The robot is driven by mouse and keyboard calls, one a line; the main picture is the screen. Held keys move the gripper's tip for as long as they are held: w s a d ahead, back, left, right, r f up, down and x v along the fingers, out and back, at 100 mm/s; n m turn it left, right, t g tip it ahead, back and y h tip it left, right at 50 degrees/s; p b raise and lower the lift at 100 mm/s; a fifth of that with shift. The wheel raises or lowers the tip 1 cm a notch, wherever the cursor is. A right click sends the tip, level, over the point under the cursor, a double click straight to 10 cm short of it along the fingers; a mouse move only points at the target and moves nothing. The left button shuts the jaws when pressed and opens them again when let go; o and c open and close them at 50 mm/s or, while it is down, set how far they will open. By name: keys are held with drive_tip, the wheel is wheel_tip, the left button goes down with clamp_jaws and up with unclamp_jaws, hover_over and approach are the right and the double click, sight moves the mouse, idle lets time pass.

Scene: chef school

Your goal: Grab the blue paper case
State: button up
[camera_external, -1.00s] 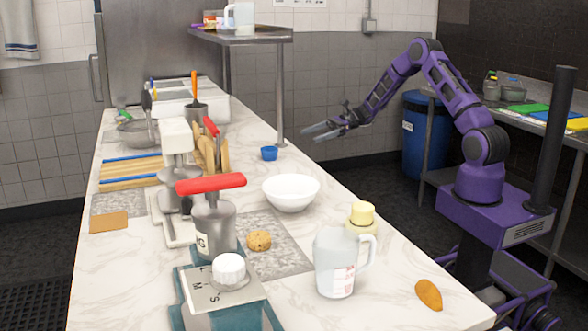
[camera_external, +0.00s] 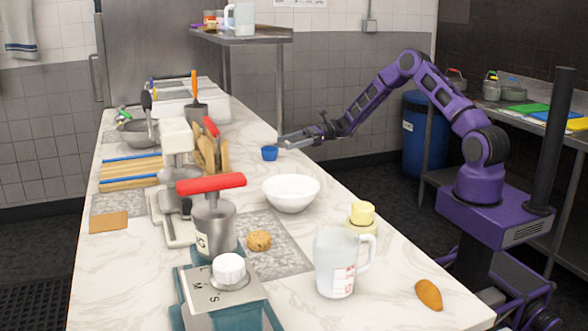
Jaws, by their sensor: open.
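The blue paper case (camera_external: 269,153) is a small blue cup on the marble counter, near its right edge and behind the white bowl. My gripper (camera_external: 284,143) reaches in from the right, low at the counter's edge. Its fingertips are just right of the case and close to it. It is open with nothing visible between the fingers. I cannot tell from this view whether a finger touches the case.
The white bowl (camera_external: 291,193) stands in front of the case. A measuring jug (camera_external: 336,264), a cookie (camera_external: 259,240) and a red-handled press (camera_external: 212,205) are nearer. Left are wooden boards (camera_external: 130,172). A shelf post (camera_external: 280,95) rises just behind my gripper.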

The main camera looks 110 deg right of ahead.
sight(262, 151)
drive_tip(key=w, duration=0.2)
drive_tip(key=w+f, duration=0.1)
drive_tip(key=w, duration=0.2)
drive_tip(key=shift+f, duration=0.2)
drive_tip(key=c, duration=1.2)
